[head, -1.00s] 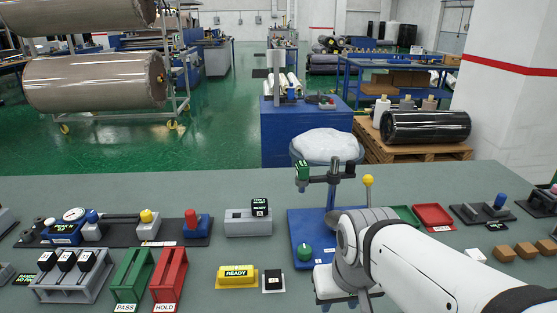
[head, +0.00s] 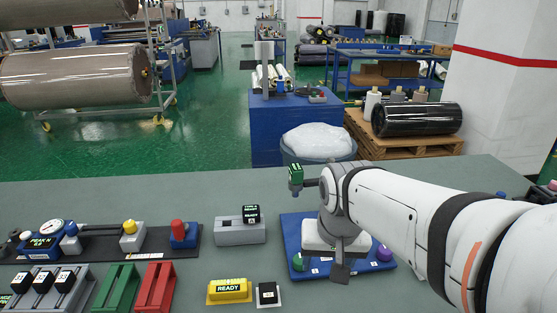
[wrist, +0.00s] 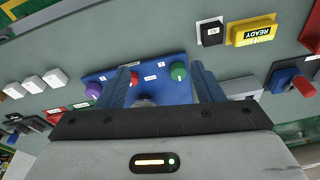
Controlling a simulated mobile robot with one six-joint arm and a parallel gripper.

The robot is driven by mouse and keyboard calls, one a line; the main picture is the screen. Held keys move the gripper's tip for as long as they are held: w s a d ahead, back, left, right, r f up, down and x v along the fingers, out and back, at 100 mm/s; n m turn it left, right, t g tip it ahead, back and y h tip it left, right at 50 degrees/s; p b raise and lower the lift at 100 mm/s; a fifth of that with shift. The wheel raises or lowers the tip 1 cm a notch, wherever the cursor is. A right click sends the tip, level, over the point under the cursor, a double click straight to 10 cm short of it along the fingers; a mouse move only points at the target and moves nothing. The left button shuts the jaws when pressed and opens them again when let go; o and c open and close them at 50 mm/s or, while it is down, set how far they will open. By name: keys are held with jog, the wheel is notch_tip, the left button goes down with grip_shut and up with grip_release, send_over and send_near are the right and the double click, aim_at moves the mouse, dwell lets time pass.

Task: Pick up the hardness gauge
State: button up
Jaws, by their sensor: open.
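A small black block with a lit READY display (head: 251,214) sits in a grey stand (head: 240,233), left of the blue test stand. A yellow unit marked READY (head: 229,290) lies nearer the front, and also shows in the wrist view (wrist: 251,31). I cannot tell for certain which is the hardness gauge. My gripper (head: 340,272) is over the blue base (head: 291,226), right of both units. In the wrist view my gripper (wrist: 163,88) is open and empty, its blue fingers spread over the base. My wrist hides part of the stand.
A green knob (wrist: 179,71) and a purple knob (wrist: 93,89) stand on the blue base. A small black unit (head: 268,294) is beside the yellow one. Green (head: 116,291) and red (head: 155,288) trays and a dial gauge (head: 42,246) are left.

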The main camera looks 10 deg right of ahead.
aim_at(296, 167)
jog(key=shift+o, duration=1.1)
jog(key=w+r+m+g+p, duration=0.1)
jog(key=w+r+m+p, duration=0.2)
jog(key=w, duration=1.3)
notch_tip(296, 167, up, 3)
jog(key=m, duration=0.3)
jog(key=shift+w+r+m, duration=0.15)
jog(key=shift+w+m, duration=0.15)
jog(key=w+m+p, duration=0.1)
jog(key=w+m, duration=0.1)
jog(key=w, duration=0.3)
jog(key=w+f+m+g+p, duration=0.1)
jog(key=w+m, duration=0.2)
jog(key=w, duration=0.3)
jog(key=w+f+m+p, duration=0.1)
jog(key=w+m, duration=0.1)
jog(key=w, duration=0.3)
jog(key=shift+w+a+m, duration=0.15)
jog(key=shift+m, duration=0.25)
jog(key=shift+w+f, duration=0.15)
jog(key=shift+w, duration=0.1)
jog(key=shift+w+f+m, duration=0.15)
jog(key=shift+f+m, duration=0.15)
notch_tip(296, 167, down, 7)
jog(key=shift+w+f+p, duration=0.1)
jog(key=shift+f+p, duration=0.1)
jog(key=shift+p, duration=0.95)
jog(key=shift+c, duration=0.5)
jog(key=c, duration=1.2)
